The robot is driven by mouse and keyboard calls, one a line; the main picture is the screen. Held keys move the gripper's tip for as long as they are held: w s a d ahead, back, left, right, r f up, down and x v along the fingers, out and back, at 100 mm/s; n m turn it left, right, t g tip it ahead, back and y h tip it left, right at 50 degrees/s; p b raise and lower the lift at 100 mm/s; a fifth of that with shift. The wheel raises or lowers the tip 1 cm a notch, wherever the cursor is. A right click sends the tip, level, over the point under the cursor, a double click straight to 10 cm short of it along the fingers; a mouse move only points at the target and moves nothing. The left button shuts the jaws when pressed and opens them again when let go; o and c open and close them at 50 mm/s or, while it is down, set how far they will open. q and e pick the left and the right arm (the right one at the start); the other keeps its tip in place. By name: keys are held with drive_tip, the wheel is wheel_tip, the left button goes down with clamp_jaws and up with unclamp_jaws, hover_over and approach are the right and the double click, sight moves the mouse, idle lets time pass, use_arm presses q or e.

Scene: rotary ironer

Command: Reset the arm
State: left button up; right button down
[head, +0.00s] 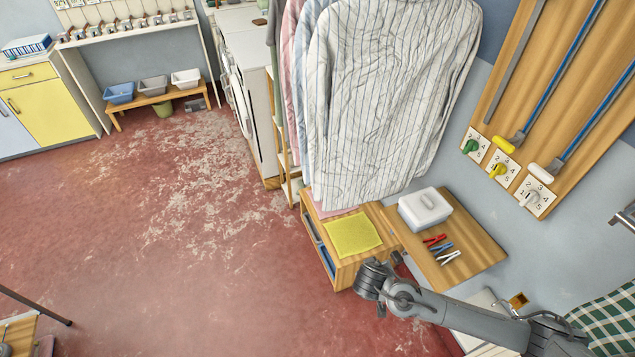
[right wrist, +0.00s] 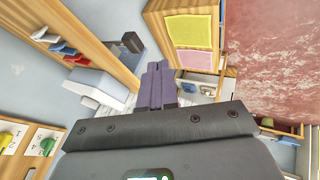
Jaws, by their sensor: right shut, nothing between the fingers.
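My right arm comes in from the right in the head view. Its hand end is beside the low wooden cabinet (head: 345,268), and the fingers are hard to make out there. In the right wrist view my right gripper (right wrist: 158,66) has its two dark fingers together, with nothing between them. The cabinet carries a yellow cloth (head: 353,235), which also shows in the right wrist view (right wrist: 190,31) with a pink cloth (right wrist: 194,61) near it. My left gripper is in neither view.
A wooden shelf (head: 481,251) with a white box (head: 425,209) and red, blue and white clips stands close to my right arm. Striped shirts (head: 390,95) hang above the cabinet. A board with numbered dials (head: 502,168) is on the right wall. The red floor (head: 150,250) is largely open.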

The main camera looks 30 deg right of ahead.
drive_tip(key=s+a+r+g+y+p, duration=0.1)
drive_tip(key=s+a+r+y+p, duration=0.1)
drive_tip(key=s+a+p, duration=0.35)
drive_tip(key=s+a+r+g+y+p, duration=0.1)
drive_tip(key=s+a+r+y+p, duration=0.2)
drive_tip(key=s+a, duration=0.55)
drive_tip(key=a+r+n+t+y+p, duration=0.1)
drive_tip(key=r+n, duration=0.4)
drive_tip(key=r, duration=0.9)
drive_tip(key=shift+s+a+r+t+y+p, duration=0.15)
drive_tip(key=shift+s+a+t+y+p, duration=0.2)
drive_tip(key=shift+a+t+p, duration=0.45)
drive_tip(key=shift+a, duration=0.35)
